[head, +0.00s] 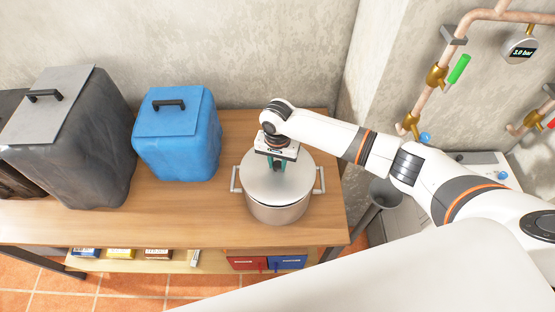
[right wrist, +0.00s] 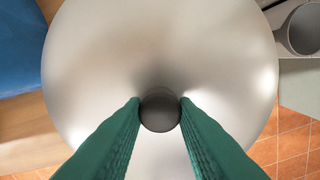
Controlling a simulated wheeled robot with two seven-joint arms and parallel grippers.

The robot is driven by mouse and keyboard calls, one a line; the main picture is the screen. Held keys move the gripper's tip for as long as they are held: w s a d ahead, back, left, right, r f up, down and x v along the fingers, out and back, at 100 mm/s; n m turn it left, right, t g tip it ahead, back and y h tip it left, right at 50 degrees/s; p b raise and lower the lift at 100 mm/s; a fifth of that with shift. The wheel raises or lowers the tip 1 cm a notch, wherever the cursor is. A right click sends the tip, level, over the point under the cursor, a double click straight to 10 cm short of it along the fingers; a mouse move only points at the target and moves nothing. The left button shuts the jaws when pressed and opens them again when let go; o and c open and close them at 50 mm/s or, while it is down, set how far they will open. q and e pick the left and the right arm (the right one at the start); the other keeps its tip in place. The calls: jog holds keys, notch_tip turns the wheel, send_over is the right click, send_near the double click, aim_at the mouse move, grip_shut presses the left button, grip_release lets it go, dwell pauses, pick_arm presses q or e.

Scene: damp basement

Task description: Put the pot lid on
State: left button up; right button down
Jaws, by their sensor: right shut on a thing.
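The steel pot (head: 278,208) stands on the right part of the wooden table, with a handle on each side. The silver pot lid (head: 293,182) lies over the pot's mouth in the head view; whether it is fully seated on the rim I cannot tell. My right gripper (head: 277,166) is above the lid, pointing down. In the right wrist view its green fingers are shut on the dark round knob (right wrist: 160,110) of the lid (right wrist: 100,60), which fills most of that view. My left gripper is not in view.
A blue canister (head: 178,140) and a dark grey canister (head: 75,150) stand left of the pot on the wooden table (head: 190,220). Boxes lie on the shelf below. Copper pipes with valves and a gauge (head: 520,48) run along the right wall.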

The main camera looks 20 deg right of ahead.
jog(key=shift+f, duration=0.1)
jog(key=shift+f+b, duration=0.45)
jog(key=shift+f, duration=0.6)
jog(key=shift+f, duration=0.2)
dwell(0.4)
jog(key=c, duration=1.1)
grip_release()
notch_tip(320, 180, up, 12)
jog(key=shift+b, duration=0.7)
